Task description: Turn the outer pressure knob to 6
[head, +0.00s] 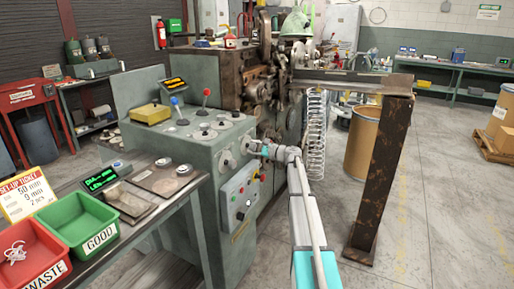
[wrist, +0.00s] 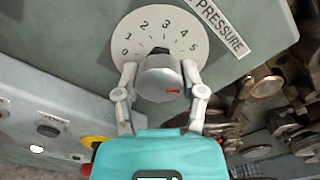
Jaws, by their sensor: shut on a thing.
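The pressure knob (wrist: 160,78) is a grey round knob on a pale dial (wrist: 118,42) with the numbers 0 to 5 showing; the dial's lower part is hidden behind the knob and fingers. A dark mark shows at the knob's top edge, below the 2 and 3. A small red mark is on its face, lower right. My gripper (wrist: 160,74) has a finger on each side of the knob and is shut on it.
A second dial (head: 227,160) sits just left on the same face. Below is a button panel (head: 241,196). Rusty machine parts (wrist: 265,88) lie close to the right of the dial. A rusty post (head: 380,170) stands to the right of my arm.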

